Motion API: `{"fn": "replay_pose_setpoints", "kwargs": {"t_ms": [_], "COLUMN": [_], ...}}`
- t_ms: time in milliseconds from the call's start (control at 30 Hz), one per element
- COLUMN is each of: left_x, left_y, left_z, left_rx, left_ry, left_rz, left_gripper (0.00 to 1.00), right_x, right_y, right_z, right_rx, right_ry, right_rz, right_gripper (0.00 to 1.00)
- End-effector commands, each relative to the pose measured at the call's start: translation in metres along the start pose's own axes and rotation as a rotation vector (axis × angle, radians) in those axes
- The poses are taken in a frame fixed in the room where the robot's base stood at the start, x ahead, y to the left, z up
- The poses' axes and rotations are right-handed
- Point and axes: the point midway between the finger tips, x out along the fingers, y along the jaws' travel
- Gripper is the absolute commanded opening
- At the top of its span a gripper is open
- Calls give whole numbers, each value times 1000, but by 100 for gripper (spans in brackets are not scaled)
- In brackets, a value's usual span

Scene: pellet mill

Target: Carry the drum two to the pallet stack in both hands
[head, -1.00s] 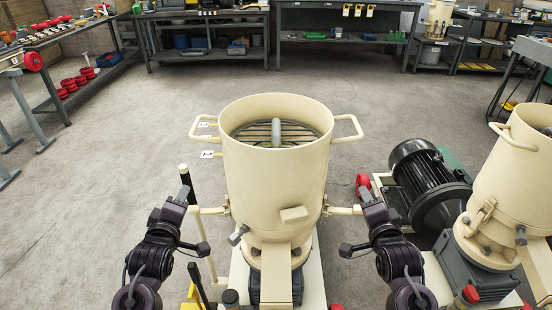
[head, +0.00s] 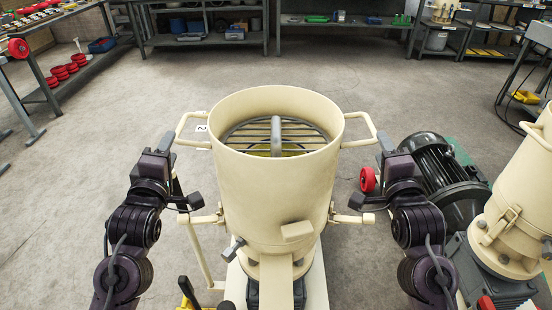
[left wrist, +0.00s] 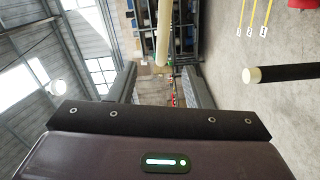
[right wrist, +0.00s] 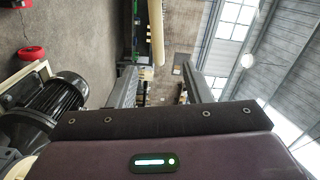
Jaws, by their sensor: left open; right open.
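The cream drum (head: 278,180), taken as drum two, stands upright on its base in front of me, with a grille inside its open top. A bar handle sticks out on each side, left (head: 185,126) and right (head: 371,131). My left gripper (head: 166,143) is open just outside and below the left handle; the left wrist view shows a cream bar (left wrist: 163,30) ahead of the spread fingers. My right gripper (head: 387,142) is open near the right handle, with a cream bar (right wrist: 158,35) ahead of its fingers. Neither gripper visibly touches a handle. The pallet stack cannot be made out.
A dark motor (head: 443,180) and another cream drum (head: 515,205) stand close on the right. Shelved benches (head: 345,35) line the back. Open floor lies behind the drum and to the left.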

Motion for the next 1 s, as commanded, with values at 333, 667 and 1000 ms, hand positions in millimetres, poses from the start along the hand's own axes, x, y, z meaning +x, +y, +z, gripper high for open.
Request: {"fn": "replay_pose_setpoints", "kwargs": {"t_ms": [333,667,1000], "left_x": [50,74,74], "left_y": [1,0,0], "left_z": [0,0,0], "left_rx": [2,1,1], "left_ry": [0,-1,-1], "left_rz": [1,0,0], "left_gripper": [45,45,32], "right_x": [50,74,74], "right_y": [-1,0,0], "right_z": [0,0,0], "right_rx": [-1,-1,-1], "right_ry": [0,0,0], "right_rz": [-2,0,0], "right_gripper": [45,45,32]}}
